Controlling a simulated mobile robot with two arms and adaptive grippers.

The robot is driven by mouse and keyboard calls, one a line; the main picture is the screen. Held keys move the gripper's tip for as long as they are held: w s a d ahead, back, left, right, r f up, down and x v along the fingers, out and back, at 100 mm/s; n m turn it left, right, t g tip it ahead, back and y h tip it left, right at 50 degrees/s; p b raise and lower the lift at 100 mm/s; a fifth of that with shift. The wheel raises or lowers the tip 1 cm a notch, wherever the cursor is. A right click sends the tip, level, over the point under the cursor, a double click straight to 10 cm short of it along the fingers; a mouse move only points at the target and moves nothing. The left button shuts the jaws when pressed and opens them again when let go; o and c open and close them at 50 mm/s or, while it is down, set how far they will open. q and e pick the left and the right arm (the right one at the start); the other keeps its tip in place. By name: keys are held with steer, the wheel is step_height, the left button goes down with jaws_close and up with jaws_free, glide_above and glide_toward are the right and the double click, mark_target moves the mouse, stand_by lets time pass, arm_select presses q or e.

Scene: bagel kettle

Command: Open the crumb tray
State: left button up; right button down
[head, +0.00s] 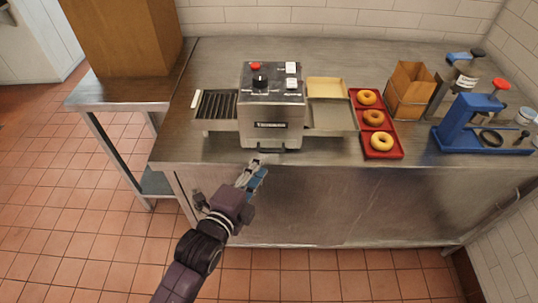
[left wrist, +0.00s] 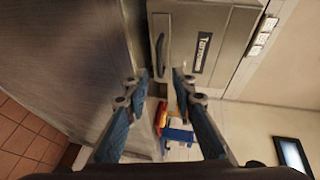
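The fryer-like machine (head: 271,105) stands at the counter's front edge, with a red button, a black knob and switches on top. A dark bar handle (head: 268,150) sits low on its front, seemingly that of the crumb tray; the tray's body is hidden inside. The handle shows in the left wrist view (left wrist: 160,55), beyond the fingertips, beside a dark label. My left gripper (head: 256,168) is just in front of and below the handle. Its two fingers are apart and empty in the left wrist view (left wrist: 160,82). My right gripper is not in view.
The steel counter (head: 220,60) carries a slatted rack (head: 215,104) left of the machine. To the right are a metal tray (head: 330,117), a red tray (head: 382,153) of bagels, a paper bag (head: 410,88) and a blue stand (head: 470,120). The floor in front is clear.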

mark_target(269, 164)
arm_select(q)
steer(key=shift+p+x, duration=0.4)
steer(key=shift+x, duration=2.9)
steer(key=shift+f, duration=0.1)
jaws_close()
steer(key=shift+s, duration=0.1)
